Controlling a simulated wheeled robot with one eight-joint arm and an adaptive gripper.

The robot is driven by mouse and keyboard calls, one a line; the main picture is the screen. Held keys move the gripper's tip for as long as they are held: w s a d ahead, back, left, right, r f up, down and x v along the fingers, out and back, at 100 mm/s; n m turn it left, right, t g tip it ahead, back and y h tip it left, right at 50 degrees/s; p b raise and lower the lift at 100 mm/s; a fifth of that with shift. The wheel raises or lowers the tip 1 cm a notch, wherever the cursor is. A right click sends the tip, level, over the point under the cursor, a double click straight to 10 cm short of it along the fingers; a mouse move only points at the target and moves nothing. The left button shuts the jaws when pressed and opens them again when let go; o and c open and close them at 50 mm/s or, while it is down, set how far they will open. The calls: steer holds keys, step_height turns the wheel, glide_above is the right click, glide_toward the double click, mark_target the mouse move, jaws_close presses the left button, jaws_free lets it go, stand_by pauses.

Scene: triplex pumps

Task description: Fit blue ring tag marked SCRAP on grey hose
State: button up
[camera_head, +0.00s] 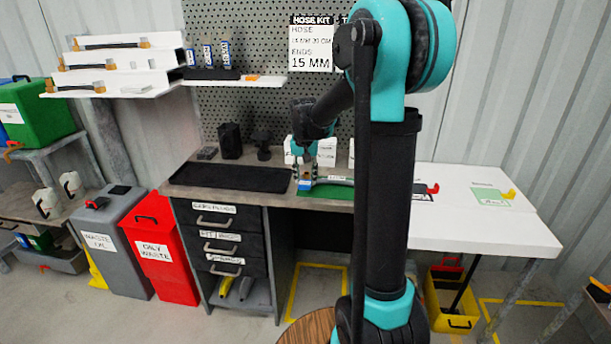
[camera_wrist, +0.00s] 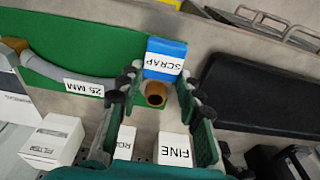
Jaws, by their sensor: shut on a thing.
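The blue ring tag (camera_wrist: 165,58) marked SCRAP is between the fingertips of my gripper (camera_wrist: 160,88), which is shut on it. In the head view the tag (camera_head: 306,186) shows low under my gripper (camera_head: 305,168), over the green mat. The grey hose (camera_wrist: 80,80) lies on the mat with a "25 MM" label and runs toward my left finger. A brown, round, open end (camera_wrist: 156,94) shows between the fingers, just below the tag's face. My left finger hides part of the hose, and I cannot tell whether the ring is around it.
The green mat (camera_wrist: 105,38) lies on the bench beside a black tray (camera_head: 230,178). White boxes marked FILTER (camera_wrist: 54,139) and FINE (camera_wrist: 174,150) stand close to my gripper. A white table (camera_head: 480,225) is at the right. My arm hides part of the bench.

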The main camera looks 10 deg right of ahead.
mark_target(305, 183)
steer(key=shift+f, duration=0.2)
steer(key=o, duration=1.3)
steer(key=shift+c, duration=0.2)
step_height(305, 183, up, 12)
steer(key=s, duration=0.1)
steer(key=shift+s+a, duration=0.25)
steer(key=shift+s, duration=0.15)
steer(key=s+d+f+n+t, duration=0.1)
steer(key=s+d+f, duration=0.1)
steer(key=s+f, duration=0.8)
steer(key=s+d+f+n+t, duration=0.1)
steer(key=s+d+f+n, duration=0.1)
steer(key=s+f, duration=0.8)
steer(key=s, duration=0.5)
steer(key=shift+s+f+n+y, duration=0.25)
steer(key=shift+s+n+y, duration=0.05)
steer(key=shift+s, duration=0.05)
